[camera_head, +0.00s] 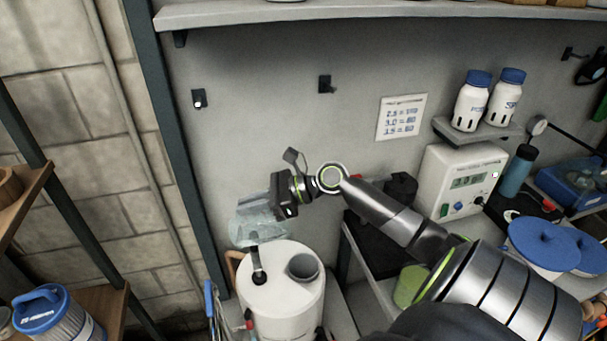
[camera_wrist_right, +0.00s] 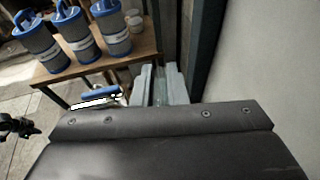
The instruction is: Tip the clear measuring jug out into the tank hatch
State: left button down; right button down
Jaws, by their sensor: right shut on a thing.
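The clear measuring jug (camera_head: 258,222) hangs in the air above the left back of the white tank (camera_head: 268,306). My right gripper (camera_head: 281,208) is shut on it from the right, and the wrist partly covers it. In the right wrist view the two grey fingers (camera_wrist_right: 161,86) close on a narrow clear part of the jug (camera_wrist_right: 160,92). The jug's exact tilt and contents are hard to tell. The round grey tank hatch (camera_head: 303,267) is in the tank's top, below and right of the jug. My left gripper is not in view.
A black-based fitting (camera_head: 258,276) rises from the tank top left of the hatch. A white meter box (camera_head: 457,184) and blue-lidded tubs (camera_head: 545,245) stand on the bench at right. A wooden shelf (camera_head: 95,310) with a filter cartridge (camera_head: 52,317) is at left.

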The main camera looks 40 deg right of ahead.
aim_at(265, 213)
jog(key=shift+s+d+f+y+b, duration=0.1)
jog(key=shift+s+d+y+b, duration=0.4)
jog(key=shift+s+d, duration=0.15)
jog(key=shift+w+t+b, duration=0.35)
jog(key=shift+t+b, duration=0.05)
jog(key=shift+t, duration=0.1)
jog(key=shift+a+f+y+b, duration=0.2)
jog(key=shift+f+y+b, duration=0.15)
jog(key=shift+y+b, duration=0.1)
jog(key=shift+s+d+f+t+y+b, duration=0.2)
jog(key=shift+d+f+t+y+b, duration=0.05)
jog(key=shift+f+b, duration=0.25)
jog(key=shift+s+d+f+t+y+b, duration=0.25)
jog(key=shift+f+b, duration=0.1)
jog(key=shift+b, duration=0.25)
jog(key=shift+s+d+f+t+y, duration=0.3)
jog(key=shift+s+d+t+y, duration=0.15)
jog(key=shift+d+t+y, duration=0.1)
dwell(0.4)
